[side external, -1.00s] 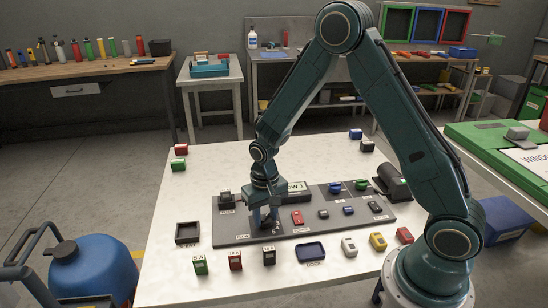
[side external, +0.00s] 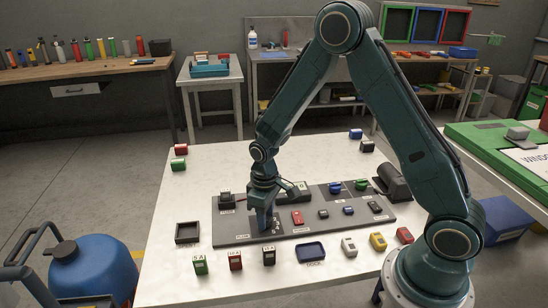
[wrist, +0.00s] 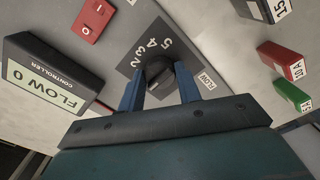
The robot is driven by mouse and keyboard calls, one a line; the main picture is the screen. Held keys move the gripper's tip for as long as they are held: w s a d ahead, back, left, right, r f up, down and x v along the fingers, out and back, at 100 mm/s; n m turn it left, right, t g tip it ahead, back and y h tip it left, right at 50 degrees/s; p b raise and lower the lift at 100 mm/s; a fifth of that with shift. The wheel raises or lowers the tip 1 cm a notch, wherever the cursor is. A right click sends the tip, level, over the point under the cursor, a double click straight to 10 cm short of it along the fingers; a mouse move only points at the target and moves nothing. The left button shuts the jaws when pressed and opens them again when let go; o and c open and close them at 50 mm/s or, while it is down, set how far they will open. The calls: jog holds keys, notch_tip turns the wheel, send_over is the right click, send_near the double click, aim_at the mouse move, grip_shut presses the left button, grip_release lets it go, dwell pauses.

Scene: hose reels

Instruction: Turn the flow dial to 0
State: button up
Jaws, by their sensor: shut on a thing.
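The flow dial (wrist: 159,71) is a dark knob on a grey plate marked with numbers; 2, 3, 4 and 5 show in the wrist view, and the rest of the scale is hidden. My gripper (wrist: 159,88) has its two blue fingers closed on either side of the knob. In the side view my gripper (side external: 264,226) stands low over the dark panel (side external: 345,230), and it hides the dial. The controller (wrist: 50,77) has a pale display that reads FLOW 0 in the wrist view.
A red switch (wrist: 92,20) lies near the dial. Green (side external: 200,265), red (side external: 235,260) and black (side external: 268,255) fuses stand along the table's front, beside a blue dock tray (side external: 311,251). An empty dark tray (side external: 187,233) is at the left.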

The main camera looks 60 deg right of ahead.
dwell(0.3)
jog(key=o, duration=1)
jog(key=shift+r, duration=0.1)
notch_tip(320, 180, up, 14)
dwell(0.5)
jog(key=s+r+m+t, duration=0.1)
jog(key=s+r+t, duration=0.1)
jog(key=s+r, duration=0.4)
jog(key=s+a+r+m+t, duration=0.1)
jog(key=s+r+t, duration=0.2)
jog(key=s+r, duration=0.4)
jog(key=s, duration=0.9)
jog(key=shift+r+t, duration=0.15)
jog(key=shift+t, duration=0.15)
